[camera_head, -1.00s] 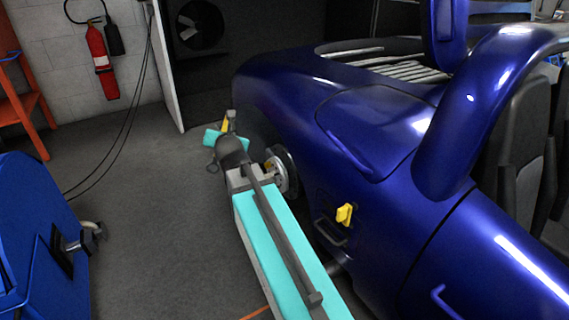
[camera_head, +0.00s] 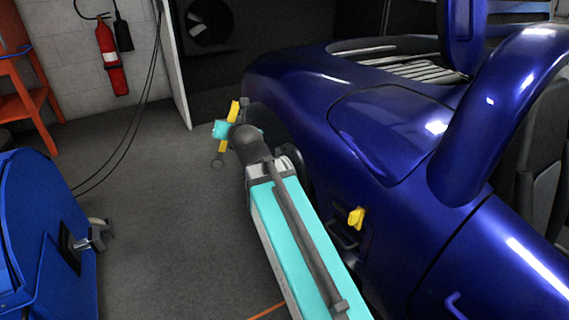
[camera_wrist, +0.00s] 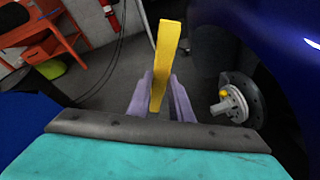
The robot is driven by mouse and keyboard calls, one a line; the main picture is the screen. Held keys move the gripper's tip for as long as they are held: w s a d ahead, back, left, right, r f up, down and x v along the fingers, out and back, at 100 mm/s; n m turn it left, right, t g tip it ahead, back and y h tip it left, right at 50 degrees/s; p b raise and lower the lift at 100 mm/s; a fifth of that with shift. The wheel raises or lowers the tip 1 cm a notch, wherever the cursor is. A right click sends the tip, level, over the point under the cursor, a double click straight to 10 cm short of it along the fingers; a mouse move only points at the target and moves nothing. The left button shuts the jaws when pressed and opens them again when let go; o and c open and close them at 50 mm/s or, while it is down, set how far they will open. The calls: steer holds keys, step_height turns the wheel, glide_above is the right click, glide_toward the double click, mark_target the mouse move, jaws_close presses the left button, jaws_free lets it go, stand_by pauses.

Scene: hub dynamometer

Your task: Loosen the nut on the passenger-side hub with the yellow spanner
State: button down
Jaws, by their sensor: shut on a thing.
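My gripper (camera_wrist: 162,90) is shut on the yellow spanner (camera_wrist: 167,45), whose bar stands up between the two fingers in the wrist view. In the head view the spanner (camera_head: 235,111) shows above and below my gripper (camera_head: 228,132), tilted, with a dark end at the bottom. The hub (camera_wrist: 232,104) is a bare metal disc with studs, at the right in the wrist view. A small yellow piece (camera_wrist: 224,95), perhaps the nut, sits on its face. The spanner is apart from the hub. In the head view my arm hides most of the hub.
The blue car body (camera_head: 390,130) fills the right, with a yellow knob (camera_head: 356,218) on its side. A blue machine (camera_head: 40,235) stands at the lower left. An orange rack (camera_head: 20,100) and a fire extinguisher (camera_head: 110,65) are behind. The grey floor between is clear.

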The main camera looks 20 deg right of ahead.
steer(key=shift+r, duration=0.1)
step_height(320, 180, up, 43)
steer(key=d+p, duration=0.1)
steer(key=p, duration=4.2)
steer(key=shift+s, duration=0.2)
